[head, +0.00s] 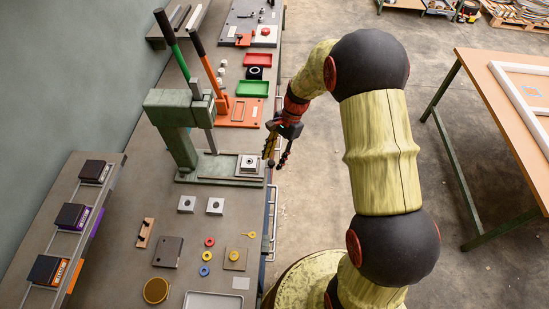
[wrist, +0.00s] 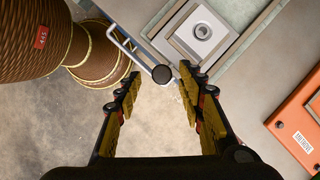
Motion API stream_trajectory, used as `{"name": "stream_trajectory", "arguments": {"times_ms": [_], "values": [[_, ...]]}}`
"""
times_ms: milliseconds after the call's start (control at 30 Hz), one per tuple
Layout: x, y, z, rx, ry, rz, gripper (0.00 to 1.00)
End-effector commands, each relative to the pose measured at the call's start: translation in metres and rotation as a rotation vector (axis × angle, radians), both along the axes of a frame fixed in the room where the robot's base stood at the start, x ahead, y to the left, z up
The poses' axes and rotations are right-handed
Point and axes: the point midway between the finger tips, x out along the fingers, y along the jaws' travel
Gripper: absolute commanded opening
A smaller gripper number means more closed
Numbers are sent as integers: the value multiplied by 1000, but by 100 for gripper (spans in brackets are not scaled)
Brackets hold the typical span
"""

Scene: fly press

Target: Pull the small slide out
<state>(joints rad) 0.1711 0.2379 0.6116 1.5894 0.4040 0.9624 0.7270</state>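The green lever press (head: 180,110) stands on the bench. At the front end of its base is the small slide (head: 249,166), a pale plate bearing a grey square block with a round centre. The slide and block also show at the top of the wrist view (wrist: 201,32). A dark round knob (wrist: 162,74) sticks out at the bench edge on the slide's side; its join to the slide is not clear. My gripper (head: 277,150) is beside the bench edge at the slide's front. In the wrist view my gripper (wrist: 160,87) is open and empty, its fingertips on either side of the knob, with no clear contact.
A metal rail (wrist: 130,45) runs along the bench edge near my left finger. An orange base (head: 240,112) stands beside the press; its labelled front (wrist: 300,125) lies right of my fingers. Loose plates (head: 215,206) and rings lie on the bench. Floor beside the bench is clear.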

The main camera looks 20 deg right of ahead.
Motion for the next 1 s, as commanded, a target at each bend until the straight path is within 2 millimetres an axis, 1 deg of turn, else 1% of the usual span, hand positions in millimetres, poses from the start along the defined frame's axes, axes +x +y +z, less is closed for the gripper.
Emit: {"name": "stream_trajectory", "arguments": {"times_ms": [167, 300, 500, 700, 1000], "values": [[6, -11, 27, -1, -5, -2, 39], [10, -22, 54, -1, -5, -2, 39], [15, -35, 87, -1, -3, -2, 39], [17, -41, 103, -1, -1, -1, 39], [17, -42, 106, -1, 0, -1, 39]]}}
